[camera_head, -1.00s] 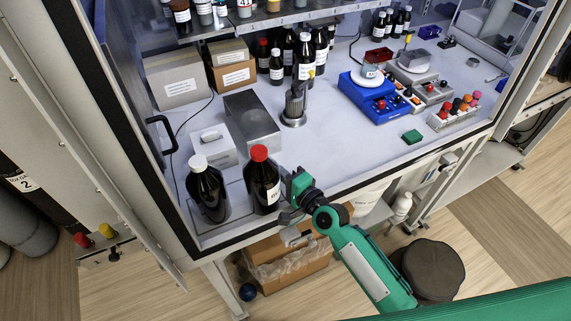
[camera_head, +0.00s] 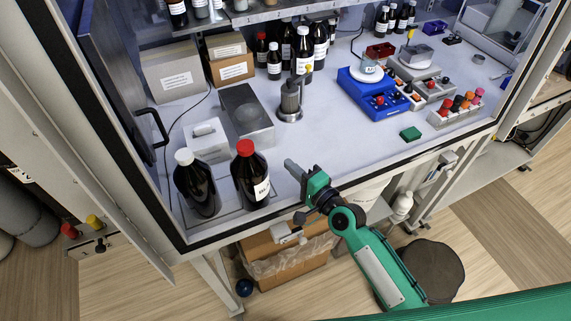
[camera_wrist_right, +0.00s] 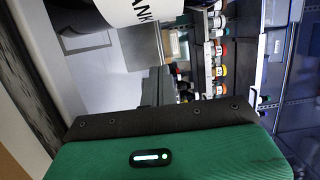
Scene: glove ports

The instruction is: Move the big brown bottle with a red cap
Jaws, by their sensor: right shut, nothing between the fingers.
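The big brown bottle with a red cap (camera_head: 251,182) stands upright near the front left corner of the bench, its white label facing right. My right gripper (camera_head: 291,165) is shut and empty, to the right of this bottle, with a visible gap between them. In the right wrist view, a white curved label (camera_wrist_right: 140,10) with black letters shows at the top edge, and a dark gripper edge lies across the lower part. My left gripper is not in view.
A similar brown bottle with a white cap (camera_head: 197,185) stands just left of it. Behind are a white box (camera_head: 207,142), a grey metal block (camera_head: 247,115) and a metal stand (camera_head: 290,105).

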